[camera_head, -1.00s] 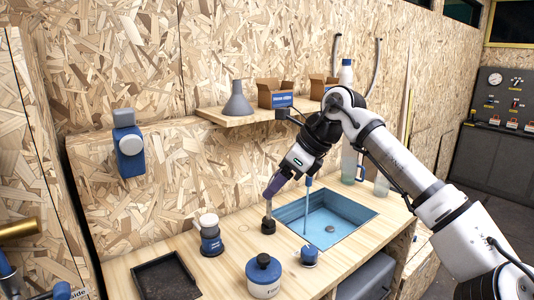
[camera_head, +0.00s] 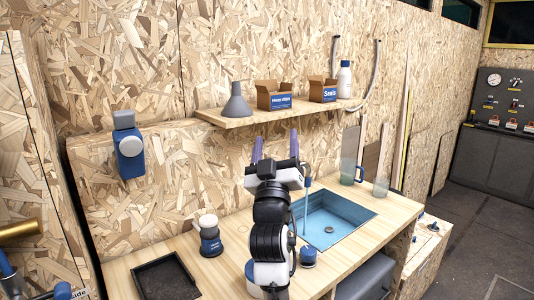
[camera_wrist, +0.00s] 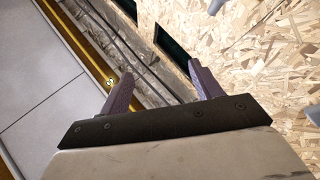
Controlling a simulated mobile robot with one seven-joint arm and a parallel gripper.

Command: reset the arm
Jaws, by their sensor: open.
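My gripper (camera_head: 276,147) is raised in front of the wooden wall, above the counter and below the shelf. Its two purple fingers point up and stand apart, with nothing between them. In the wrist view my gripper (camera_wrist: 160,88) is also open and empty, with the wall on the right and a yellow-edged strip on the left. My arm now stands upright in the middle of the head view and hides part of the counter and most of a white and blue jar (camera_head: 252,277).
A shelf (camera_head: 240,122) holds a grey funnel (camera_head: 237,102), two cardboard boxes (camera_head: 274,97) and a bottle (camera_head: 344,80). The counter has a blue sink (camera_head: 340,217), a black tray (camera_head: 166,279), a white-topped container (camera_head: 210,236) and clear vessels (camera_head: 350,160). The floor at right is clear.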

